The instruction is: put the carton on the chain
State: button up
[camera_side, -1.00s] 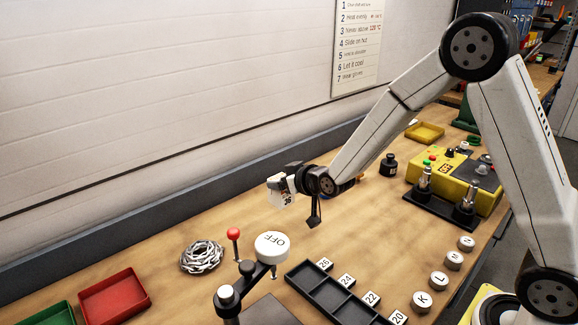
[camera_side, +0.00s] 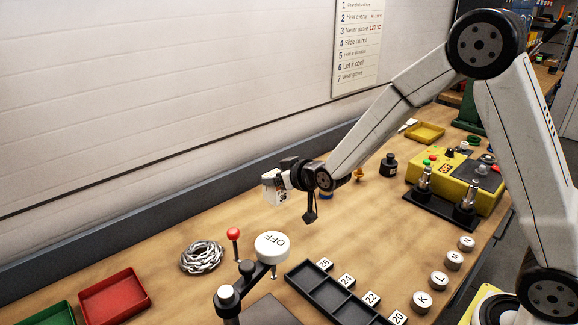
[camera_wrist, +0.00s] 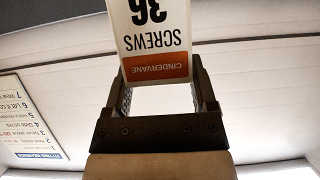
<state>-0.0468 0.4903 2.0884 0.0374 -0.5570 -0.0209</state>
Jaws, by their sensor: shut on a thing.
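The carton (camera_side: 270,189) is a small white box with dark print, held in the air above the bench in the side view. In the wrist view the carton (camera_wrist: 150,28) shows an orange band and the words "SCREWS" and "36" upside down; its far end is cut off by the frame. My gripper (camera_side: 283,183) is shut on the carton. Its two fingers also show around the carton's near end in the wrist view (camera_wrist: 160,78). The chain (camera_side: 202,257) is a coiled silver heap on the bench, below and left of the carton, apart from it.
A black slotted rack (camera_side: 335,292) is in front. Bare bench lies between chain and back wall.

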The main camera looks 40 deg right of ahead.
jog(key=w+a+r+n+y, duration=0.2)
jog(key=w+a+r+y, duration=0.1)
jog(key=a, duration=0.8)
notch_tip(320, 180, up, 2)
jog(key=n+g+y, duration=0.1)
jog(key=n+y, duration=0.1)
send_over(202, 247)
jog(key=shift+f, duration=4.95)
jog(key=shift+f, duration=0.1)
jog(key=o, duration=1.3)
